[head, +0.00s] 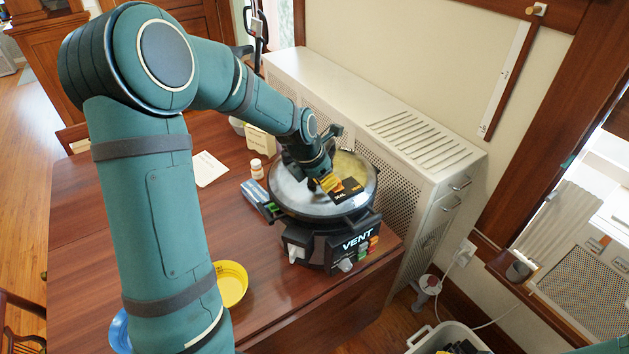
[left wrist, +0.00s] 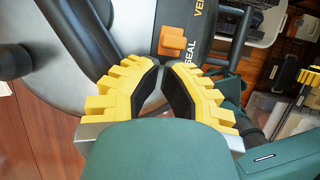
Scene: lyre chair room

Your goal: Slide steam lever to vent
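The steam lever is an orange slider (left wrist: 172,42) on a black plate on the cooker lid. In the left wrist view it lies beside the printed SEAL, with VENT further up the plate. My left gripper (head: 328,183) hangs low over the plate. Its yellow fingertips (left wrist: 161,78) are together and look empty, a little short of the slider; contact cannot be told. A yellow finger of my right gripper (left wrist: 309,77) shows at the picture's right edge; its opening is hidden.
The cooker stands near the right edge of the wooden table (head: 85,230), beside a perforated white radiator cover (head: 360,110).

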